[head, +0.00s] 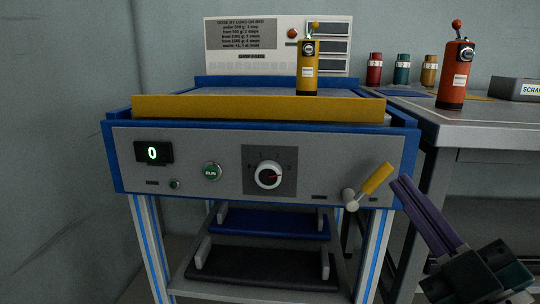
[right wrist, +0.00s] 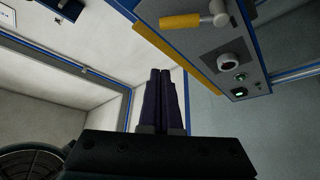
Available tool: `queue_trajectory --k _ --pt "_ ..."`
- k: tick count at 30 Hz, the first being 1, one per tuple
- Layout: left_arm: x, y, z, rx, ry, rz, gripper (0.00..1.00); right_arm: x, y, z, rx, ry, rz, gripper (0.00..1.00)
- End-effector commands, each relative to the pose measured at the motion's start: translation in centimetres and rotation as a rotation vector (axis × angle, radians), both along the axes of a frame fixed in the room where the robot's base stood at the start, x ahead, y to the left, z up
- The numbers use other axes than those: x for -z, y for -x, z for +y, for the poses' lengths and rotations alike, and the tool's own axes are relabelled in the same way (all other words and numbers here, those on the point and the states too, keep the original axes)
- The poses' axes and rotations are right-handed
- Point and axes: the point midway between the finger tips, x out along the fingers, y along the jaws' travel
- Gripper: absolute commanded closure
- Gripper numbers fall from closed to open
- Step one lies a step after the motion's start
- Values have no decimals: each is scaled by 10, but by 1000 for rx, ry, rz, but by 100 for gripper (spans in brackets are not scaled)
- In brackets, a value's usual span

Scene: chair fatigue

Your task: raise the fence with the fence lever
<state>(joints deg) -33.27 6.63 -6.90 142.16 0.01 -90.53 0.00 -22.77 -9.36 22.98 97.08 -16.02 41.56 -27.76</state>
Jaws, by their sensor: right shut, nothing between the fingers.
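The fence lever (head: 374,180) has a yellow grip and a pale round hub at the right end of the machine's front panel. Its grip points up and to the right. The lever also shows at the top of the right wrist view (right wrist: 185,20). The fence (head: 250,107) is a long yellow bar along the front edge of the machine top. My right gripper (head: 402,183) is shut and empty, with its purple fingers just right of the lever grip, apparently apart from it. My left gripper is not in view.
The panel (head: 210,145) carries a display reading 0, a green button and a dial. A yellow canister (head: 308,70) stands on the machine top behind the fence. A side table (head: 490,112) at right holds an orange canister (head: 455,78) and several small containers.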

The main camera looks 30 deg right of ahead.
Motion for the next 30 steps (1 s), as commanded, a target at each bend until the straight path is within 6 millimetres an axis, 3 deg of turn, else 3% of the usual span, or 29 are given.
queue_trajectory --k 7,24,26,30 --pt "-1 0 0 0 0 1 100 9 21 5 0 -2 0 100" --pt "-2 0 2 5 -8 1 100 7 21 5 -1 -3 1 100" --pt "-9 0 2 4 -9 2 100 1 19 4 -2 -11 11 100" --pt "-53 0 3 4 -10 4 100 -34 6 2 -9 -82 97 100"
